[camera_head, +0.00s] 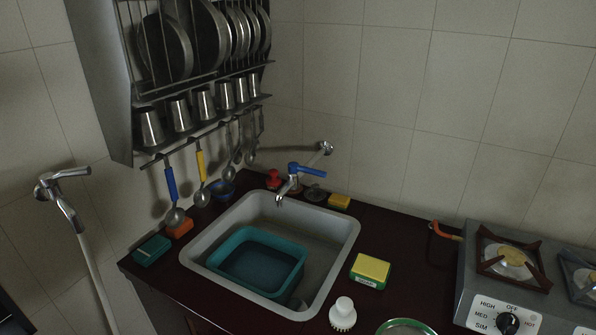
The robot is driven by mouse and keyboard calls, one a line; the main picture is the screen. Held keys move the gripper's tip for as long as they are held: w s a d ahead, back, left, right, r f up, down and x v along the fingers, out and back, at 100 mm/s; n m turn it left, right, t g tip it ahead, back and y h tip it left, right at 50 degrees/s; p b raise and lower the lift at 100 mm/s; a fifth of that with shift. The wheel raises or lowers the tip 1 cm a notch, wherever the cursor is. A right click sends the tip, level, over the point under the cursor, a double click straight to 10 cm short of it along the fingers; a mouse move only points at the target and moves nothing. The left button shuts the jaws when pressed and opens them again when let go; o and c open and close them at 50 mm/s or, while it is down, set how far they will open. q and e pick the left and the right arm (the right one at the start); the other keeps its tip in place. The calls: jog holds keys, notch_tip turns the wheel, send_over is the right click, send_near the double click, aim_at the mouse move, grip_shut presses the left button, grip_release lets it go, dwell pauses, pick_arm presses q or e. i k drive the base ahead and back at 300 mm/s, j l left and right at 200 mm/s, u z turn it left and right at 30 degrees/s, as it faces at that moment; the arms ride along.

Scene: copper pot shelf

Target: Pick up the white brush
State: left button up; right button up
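The white brush (343,314) stands on the dark counter at the bottom of the head view, just right of the sink's front corner. It has a round white knob on top and bristles at its base. It appears upright and nothing touches it. Neither of my grippers is in view.
A grey sink (337,246) holds a teal basin (291,240). A yellow-green sponge box (370,271) and a green-rimmed round item (406,327) flank the brush. A stove (470,270) stands right. A blue-handled tap (289,180) overhangs the sink; a metal rack (110,80) hangs above.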

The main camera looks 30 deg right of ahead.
aim_at(343, 315)
jog(key=z, duration=1.35)
